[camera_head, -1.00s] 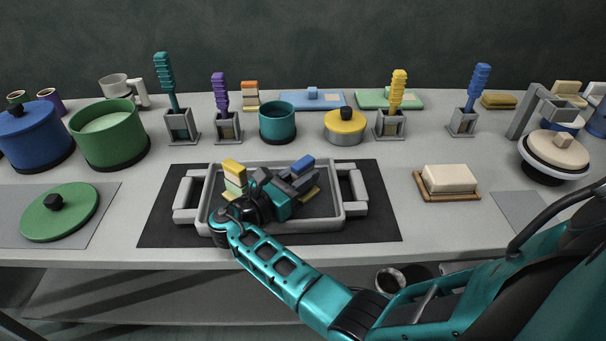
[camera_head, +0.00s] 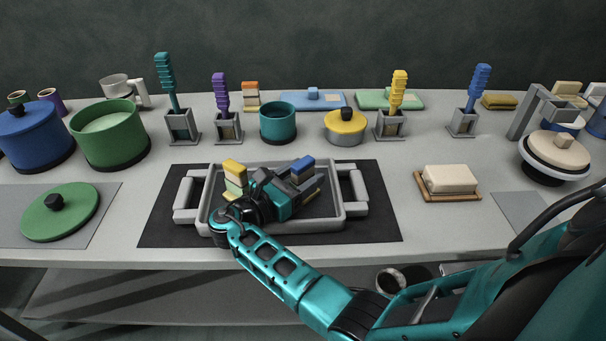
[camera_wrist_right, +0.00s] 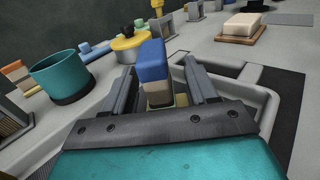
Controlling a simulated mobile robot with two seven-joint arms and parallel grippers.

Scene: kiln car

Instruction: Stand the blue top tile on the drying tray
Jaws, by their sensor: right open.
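The blue top tile (camera_head: 303,164) is at the right part of the grey drying tray (camera_head: 355,210), which has a handle at each end. In the right wrist view the tile (camera_wrist_right: 153,62) looks upright, blue above and beige and grey below. My right gripper (camera_head: 296,178) is open over the tray, its two fingers on either side of the tile, with gaps showing in the wrist view. The tile's foot is hidden, so I cannot tell whether it touches the tray floor. My left gripper is out of view.
A yellow-topped tile (camera_head: 234,168) stands at the tray's left, close to my right wrist. A teal pot (camera_head: 278,122) and a yellow-lidded pot (camera_head: 345,127) stand behind the tray. A white block on a wooden board (camera_head: 448,181) lies to the right.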

